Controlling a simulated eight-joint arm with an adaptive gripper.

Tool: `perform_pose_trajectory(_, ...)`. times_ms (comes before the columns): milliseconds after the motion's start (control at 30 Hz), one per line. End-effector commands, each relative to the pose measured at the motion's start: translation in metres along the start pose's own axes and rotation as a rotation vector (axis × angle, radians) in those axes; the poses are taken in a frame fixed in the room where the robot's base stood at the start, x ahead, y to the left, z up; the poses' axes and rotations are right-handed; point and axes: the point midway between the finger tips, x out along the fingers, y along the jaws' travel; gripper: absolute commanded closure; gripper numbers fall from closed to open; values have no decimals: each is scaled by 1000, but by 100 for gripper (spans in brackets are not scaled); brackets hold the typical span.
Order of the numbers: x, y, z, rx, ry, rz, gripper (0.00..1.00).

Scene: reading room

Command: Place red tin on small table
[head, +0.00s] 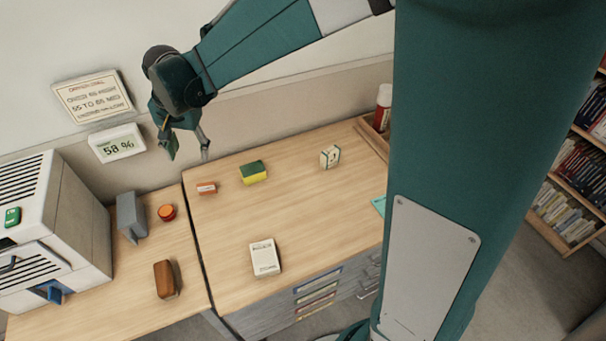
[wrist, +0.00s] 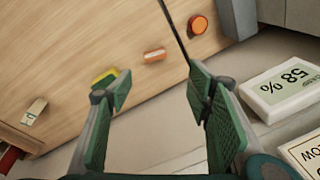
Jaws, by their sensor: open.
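A small round orange-red tin (head: 166,212) sits on the left tabletop (head: 190,300), beside a grey upright block; it is the likeliest red tin. It also shows at the top of the wrist view (wrist: 198,25). A red canister with a white top (head: 383,108) stands in a wooden tray at the back right. My gripper (head: 188,152) is open and empty, raised near the wall above the back edge of the tables. In the wrist view its two green-padded fingers (wrist: 158,85) are wide apart, clear of all objects. I cannot tell which surface is the small table.
The right tabletop (head: 215,250) holds a red-and-white block (head: 206,188), a yellow-green sponge (head: 253,173), a small pale box (head: 330,157) and a white box (head: 265,258). A brown block (head: 165,279) and a large white machine (head: 50,230) stand left. The right tabletop's middle is clear.

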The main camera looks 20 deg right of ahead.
Motion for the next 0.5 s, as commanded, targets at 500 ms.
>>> perform_pose_trajectory(500, -74, 94, 8, -134, 92, -56, 50)
